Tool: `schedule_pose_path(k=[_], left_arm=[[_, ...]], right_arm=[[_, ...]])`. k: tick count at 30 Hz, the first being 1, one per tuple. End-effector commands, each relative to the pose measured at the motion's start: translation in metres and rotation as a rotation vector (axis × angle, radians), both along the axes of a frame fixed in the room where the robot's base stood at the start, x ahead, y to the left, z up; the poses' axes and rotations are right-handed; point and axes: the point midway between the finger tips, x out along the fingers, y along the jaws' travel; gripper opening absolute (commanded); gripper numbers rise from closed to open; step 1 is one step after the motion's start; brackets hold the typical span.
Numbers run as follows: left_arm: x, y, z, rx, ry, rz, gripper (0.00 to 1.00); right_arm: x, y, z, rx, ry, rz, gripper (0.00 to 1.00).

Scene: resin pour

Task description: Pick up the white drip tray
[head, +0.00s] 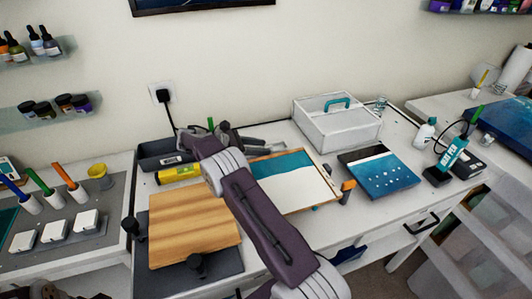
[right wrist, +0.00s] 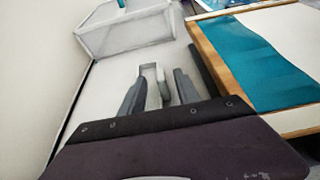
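My right gripper (head: 272,144) is low over the back of the white table, left of a white box-like tray (head: 333,130) with a teal handle. In the right wrist view, the gripper (right wrist: 160,78) has its two grey fingers apart, pointing toward the white box (right wrist: 125,35), which stands beyond the tips, not touched. A small pale grey piece (right wrist: 148,72) shows between the fingers; I cannot tell what it is. No flat white drip tray can be made out for certain.
A wood-edged teal and white panel (head: 285,165) lies beside my right arm; it shows close right of the fingers in the wrist view (right wrist: 255,70). A wooden board (head: 190,225), yellow level (head: 178,174) and blue panel (head: 380,172) lie nearby. The wall is close behind.

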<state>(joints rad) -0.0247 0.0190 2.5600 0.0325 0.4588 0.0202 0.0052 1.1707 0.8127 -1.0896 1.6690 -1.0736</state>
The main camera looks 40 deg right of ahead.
Motion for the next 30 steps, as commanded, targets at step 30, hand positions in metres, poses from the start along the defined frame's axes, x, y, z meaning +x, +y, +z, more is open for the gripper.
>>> schedule_pose_path(k=[30], left_arm=[[0.000,0.000,0.002,0.000,0.000,0.000,0.36]], right_arm=[[-0.012,-0.033,-0.002,-0.001,-0.004,-0.002,0.00]])
